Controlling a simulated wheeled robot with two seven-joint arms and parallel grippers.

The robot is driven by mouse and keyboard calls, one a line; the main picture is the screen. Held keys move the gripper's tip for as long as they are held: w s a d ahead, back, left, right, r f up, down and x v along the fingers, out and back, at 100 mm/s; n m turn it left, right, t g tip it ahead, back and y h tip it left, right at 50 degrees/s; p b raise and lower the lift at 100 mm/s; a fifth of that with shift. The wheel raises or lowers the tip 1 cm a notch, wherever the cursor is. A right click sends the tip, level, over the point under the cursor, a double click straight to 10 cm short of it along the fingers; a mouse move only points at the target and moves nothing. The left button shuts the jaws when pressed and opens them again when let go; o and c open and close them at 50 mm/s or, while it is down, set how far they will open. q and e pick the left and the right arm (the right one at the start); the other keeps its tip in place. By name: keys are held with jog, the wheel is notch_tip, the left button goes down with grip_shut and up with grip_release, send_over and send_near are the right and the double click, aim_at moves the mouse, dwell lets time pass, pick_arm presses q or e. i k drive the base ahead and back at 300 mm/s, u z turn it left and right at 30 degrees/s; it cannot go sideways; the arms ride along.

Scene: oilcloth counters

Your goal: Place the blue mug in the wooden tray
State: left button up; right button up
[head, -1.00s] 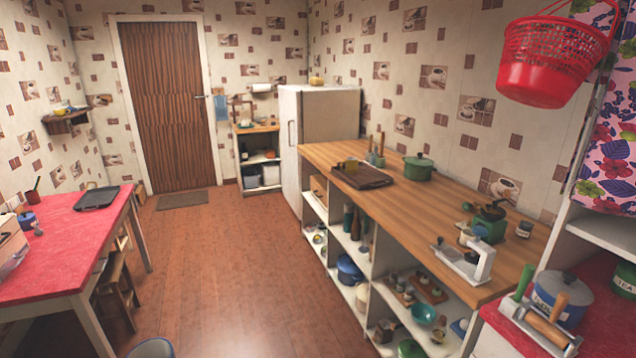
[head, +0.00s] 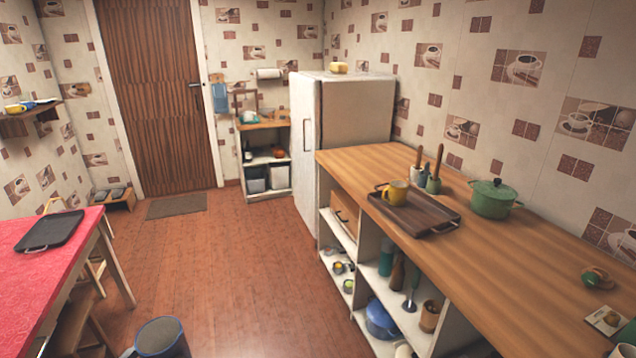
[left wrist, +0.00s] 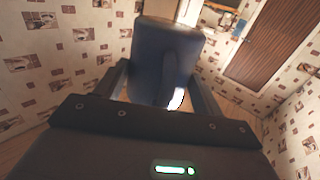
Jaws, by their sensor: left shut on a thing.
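The blue mug (left wrist: 165,38) is between the two fingers of my left gripper (left wrist: 162,88) in the left wrist view, and the gripper is shut on it. Its handle faces the wrist camera. The wooden tray (head: 428,216) lies on the wooden counter, well ahead and to the right of the mug. A yellow mug (head: 396,192) stands in the tray's left part. My right gripper is not in view.
The wooden counter (head: 470,265) runs along the right wall. A green pot (head: 492,199) and a utensil holder (head: 433,185) stand beside the tray. A red table (head: 25,290) with a black tray (head: 50,231) is at left. The floor (head: 235,265) between is open.

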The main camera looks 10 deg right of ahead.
aim_at(412, 220)
jog(key=i, duration=1.45)
jog(key=z, duration=2.7)
